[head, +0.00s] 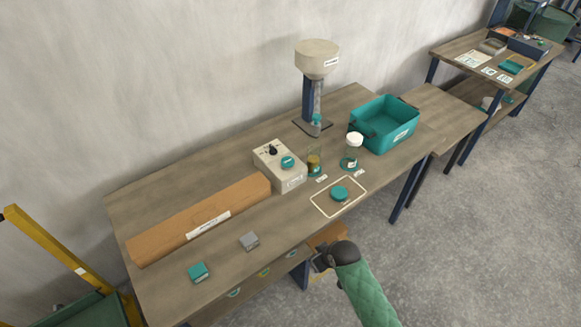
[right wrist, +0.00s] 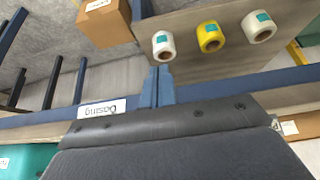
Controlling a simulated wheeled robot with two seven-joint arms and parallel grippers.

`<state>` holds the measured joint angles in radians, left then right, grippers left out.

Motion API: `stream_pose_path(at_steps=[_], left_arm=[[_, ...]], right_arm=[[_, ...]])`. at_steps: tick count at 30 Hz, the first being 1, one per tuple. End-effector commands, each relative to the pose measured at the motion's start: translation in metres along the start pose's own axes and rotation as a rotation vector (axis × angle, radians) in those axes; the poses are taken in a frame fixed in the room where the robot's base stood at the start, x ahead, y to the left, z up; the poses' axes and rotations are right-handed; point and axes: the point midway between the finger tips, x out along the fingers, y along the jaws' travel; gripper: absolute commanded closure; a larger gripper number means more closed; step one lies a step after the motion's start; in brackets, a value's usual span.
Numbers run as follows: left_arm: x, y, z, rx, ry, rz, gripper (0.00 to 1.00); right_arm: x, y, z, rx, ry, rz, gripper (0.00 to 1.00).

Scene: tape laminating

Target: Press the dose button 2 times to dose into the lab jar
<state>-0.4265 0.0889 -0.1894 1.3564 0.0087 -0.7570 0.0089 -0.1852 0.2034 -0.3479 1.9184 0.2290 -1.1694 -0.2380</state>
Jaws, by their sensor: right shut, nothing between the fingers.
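A beige control box (head: 279,166) with a dark knob and a round teal button (head: 288,162) stands mid-table in the head view. Just right of it is an open glass jar (head: 314,163) with brown contents, and beyond that a glass jar with a white lid (head: 354,140). I cannot tell which is the lab jar. A teal disc (head: 339,194) lies inside a pale outlined square. My right gripper (right wrist: 157,85) is shut and empty; in the head view its dark wrist is off the table's front edge, away from the box. My left gripper is out of view.
A hopper on a stand (head: 317,60) and a teal bin (head: 384,125) stand behind. A long brown box (head: 200,219), a grey block (head: 249,240) and a teal block (head: 198,272) lie left. The right wrist view shows tape rolls (right wrist: 210,37) and the table's blue edge.

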Motion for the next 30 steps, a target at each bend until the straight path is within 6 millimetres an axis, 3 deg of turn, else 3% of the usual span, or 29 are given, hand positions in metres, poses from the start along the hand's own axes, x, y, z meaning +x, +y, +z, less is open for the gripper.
stream_pose_path(at_steps=[8, 15, 21, 24, 27, 30], left_arm=[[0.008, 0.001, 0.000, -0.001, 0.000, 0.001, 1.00], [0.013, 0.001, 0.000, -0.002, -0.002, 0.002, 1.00], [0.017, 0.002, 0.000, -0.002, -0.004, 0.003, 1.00], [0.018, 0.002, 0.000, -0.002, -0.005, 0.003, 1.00], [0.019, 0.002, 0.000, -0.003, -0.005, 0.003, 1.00], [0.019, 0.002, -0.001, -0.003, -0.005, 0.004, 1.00]], right_arm=[[0.078, -0.005, 0.110, 0.142, -0.103, 0.033, 1.00], [0.136, -0.024, 0.232, 0.266, -0.204, 0.070, 1.00], [0.166, -0.050, 0.330, 0.345, -0.283, 0.097, 1.00], [0.174, -0.062, 0.367, 0.373, -0.311, 0.106, 1.00], [0.178, -0.071, 0.395, 0.392, -0.333, 0.112, 1.00], [0.180, -0.077, 0.409, 0.403, -0.343, 0.116, 1.00]])
